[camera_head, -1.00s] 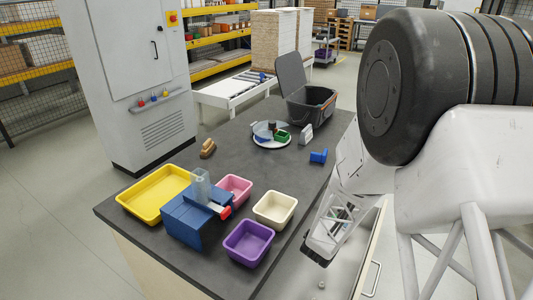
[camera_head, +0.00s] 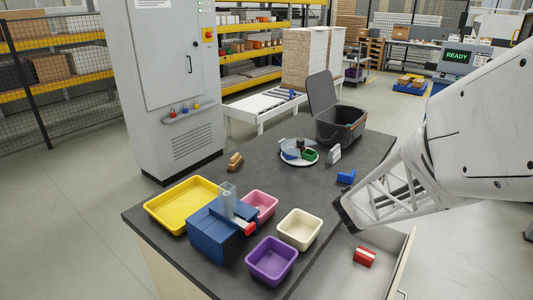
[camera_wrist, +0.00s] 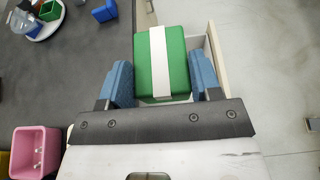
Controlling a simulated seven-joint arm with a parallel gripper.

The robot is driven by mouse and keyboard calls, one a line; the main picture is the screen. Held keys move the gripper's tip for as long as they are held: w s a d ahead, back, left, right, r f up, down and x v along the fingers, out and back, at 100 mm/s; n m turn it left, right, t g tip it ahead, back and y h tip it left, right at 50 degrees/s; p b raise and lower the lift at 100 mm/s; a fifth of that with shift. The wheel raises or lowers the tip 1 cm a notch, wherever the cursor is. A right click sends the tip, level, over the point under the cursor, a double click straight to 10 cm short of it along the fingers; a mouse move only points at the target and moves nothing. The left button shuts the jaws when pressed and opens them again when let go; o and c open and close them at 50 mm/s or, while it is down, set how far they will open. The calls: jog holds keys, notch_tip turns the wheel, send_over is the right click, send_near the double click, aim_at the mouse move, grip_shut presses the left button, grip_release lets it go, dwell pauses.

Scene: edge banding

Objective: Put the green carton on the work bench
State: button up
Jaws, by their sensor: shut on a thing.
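The green carton (camera_wrist: 162,65) with a white stripe sits between the blue fingers of my gripper (camera_wrist: 163,82) in the wrist view. The gripper is shut on it. In the head view my gripper (camera_head: 347,212) is at the right edge of the dark-topped work bench (camera_head: 262,172), and I cannot make out the carton there. In the wrist view the bench top (camera_wrist: 75,75) lies to the left of the carton, and the carton overlaps the pale rim of an open drawer (camera_wrist: 213,50).
The open drawer (camera_head: 404,262) holds a red box (camera_head: 364,256). On the bench are yellow (camera_head: 165,210), pink (camera_head: 262,197), cream (camera_head: 300,229) and purple (camera_head: 272,260) trays, a blue device (camera_head: 212,235), a round plate (camera_head: 288,160), a blue block (camera_head: 346,177) and a dark bin (camera_head: 340,125). Bare bench lies mid-top.

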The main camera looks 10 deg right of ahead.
jog(key=shift+w+a+r, duration=0.1)
jog(key=shift+w+r, duration=0.25)
jog(key=shift+w, duration=0.45)
jog(key=w+a+r+m+g+h, duration=0.15)
jog(key=w+a, duration=0.45)
jog(key=w, duration=0.6)
jog(key=w+a+r+m+g+h, duration=0.15)
jog(key=w+a, duration=0.35)
jog(key=w, duration=0.6)
jog(key=w+a+f+m+g, duration=0.1)
jog(key=w+a+f, duration=0.1)
jog(key=w+a, duration=0.65)
jog(key=w+a+f, duration=0.2)
jog(key=w+a, duration=0.3)
jog(key=a, duration=0.6)
jog(key=f, duration=0.5)
jog(key=shift+s+d, duration=0.2)
jog(key=shift+s, duration=0.05)
jog(key=shift+f, duration=3.1)
